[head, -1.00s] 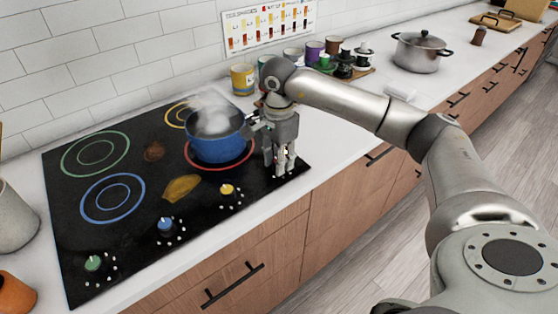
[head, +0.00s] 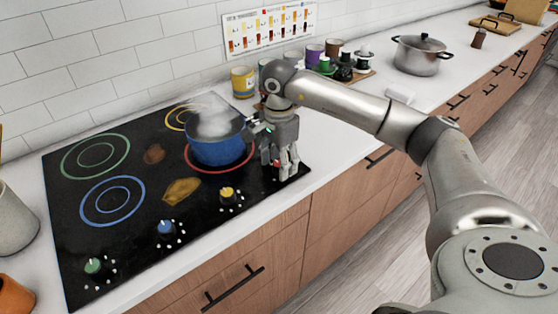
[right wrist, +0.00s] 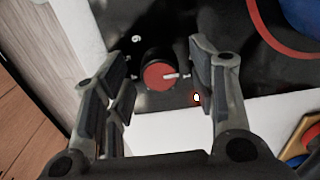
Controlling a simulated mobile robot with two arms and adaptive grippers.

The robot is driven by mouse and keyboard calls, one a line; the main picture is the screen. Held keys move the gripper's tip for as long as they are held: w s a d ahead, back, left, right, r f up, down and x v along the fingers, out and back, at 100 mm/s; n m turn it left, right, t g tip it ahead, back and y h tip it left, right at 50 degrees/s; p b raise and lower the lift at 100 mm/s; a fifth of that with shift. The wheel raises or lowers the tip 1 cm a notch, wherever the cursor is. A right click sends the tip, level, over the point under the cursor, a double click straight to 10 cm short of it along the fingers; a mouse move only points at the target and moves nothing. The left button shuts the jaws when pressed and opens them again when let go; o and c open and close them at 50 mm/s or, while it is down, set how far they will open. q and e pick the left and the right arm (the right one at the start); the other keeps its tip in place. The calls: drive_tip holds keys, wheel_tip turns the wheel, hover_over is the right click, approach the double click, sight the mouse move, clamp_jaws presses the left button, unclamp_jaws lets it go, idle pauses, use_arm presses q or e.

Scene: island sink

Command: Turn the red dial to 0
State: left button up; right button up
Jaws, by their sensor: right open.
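The red dial (right wrist: 158,75) shows in the right wrist view as a dark round knob with a red face and a white pointer. The pointer is turned to the right of that picture. My right gripper (right wrist: 160,72) is open, pointing down, with its fingers on either side of the dial; I cannot tell whether they touch it. A small lit mark (right wrist: 196,97) shows beside the right finger. In the head view, my right gripper (head: 280,170) is at the cooktop's right front corner and hides the dial. My left gripper is not in view.
A steaming blue pot (head: 220,148) stands on the red-ringed burner, close to my right gripper. The black cooktop (head: 125,250) also bears yellow (head: 227,192), blue (head: 165,227) and green (head: 93,265) dials. Jars and cups stand behind my right arm.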

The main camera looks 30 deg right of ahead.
wheel_tip(320, 180, up, 12)
idle(0.4)
drive_tip(key=shift+f, duration=0.1)
idle(0.4)
